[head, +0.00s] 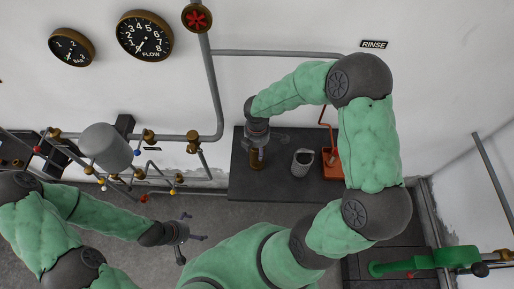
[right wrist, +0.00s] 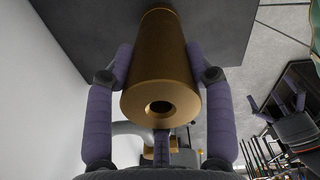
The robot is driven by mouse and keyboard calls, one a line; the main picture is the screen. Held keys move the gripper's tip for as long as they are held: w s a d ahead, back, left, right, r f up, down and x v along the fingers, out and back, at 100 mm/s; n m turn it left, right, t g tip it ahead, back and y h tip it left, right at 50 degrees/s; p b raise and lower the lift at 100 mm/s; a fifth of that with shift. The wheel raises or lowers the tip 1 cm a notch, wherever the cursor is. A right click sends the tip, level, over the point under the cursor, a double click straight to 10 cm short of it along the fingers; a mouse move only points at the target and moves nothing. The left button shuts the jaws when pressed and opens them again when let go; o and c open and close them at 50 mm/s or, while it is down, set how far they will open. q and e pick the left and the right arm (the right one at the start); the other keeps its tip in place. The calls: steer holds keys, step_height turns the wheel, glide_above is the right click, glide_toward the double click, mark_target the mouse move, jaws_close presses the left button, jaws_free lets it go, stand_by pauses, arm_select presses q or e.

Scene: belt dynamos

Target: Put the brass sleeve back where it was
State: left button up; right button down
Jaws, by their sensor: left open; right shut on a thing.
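The brass sleeve (right wrist: 160,62) is a brass-brown cylinder with a round hole in its near end. In the right wrist view my right gripper (right wrist: 161,75) is shut on it, one finger on each side. In the head view the sleeve (head: 257,160) shows below my right gripper (head: 257,146), upright over the left part of the dark bench (head: 240,187). I cannot tell whether its lower end touches the bench. My left gripper (head: 188,228) is open and empty over the floor, left of and nearer than the bench.
A grey metal cup (head: 302,162) and an orange-red tray (head: 331,165) stand on the bench to the right of the sleeve. Pipes with valves and a grey tank (head: 106,147) line the wall at left.

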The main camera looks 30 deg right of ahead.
steer(key=shift+c, duration=2.2)
jaws_free()
steer(key=shift+f, duration=0.15)
steer(key=shift+r, duration=0.3)
step_height(320, 180, up, 12)
steer(key=p, duration=0.1)
steer(key=shift+p, duration=0.3)
steer(key=shift+s+f, duration=0.1)
steer(key=shift+f, duration=0.1)
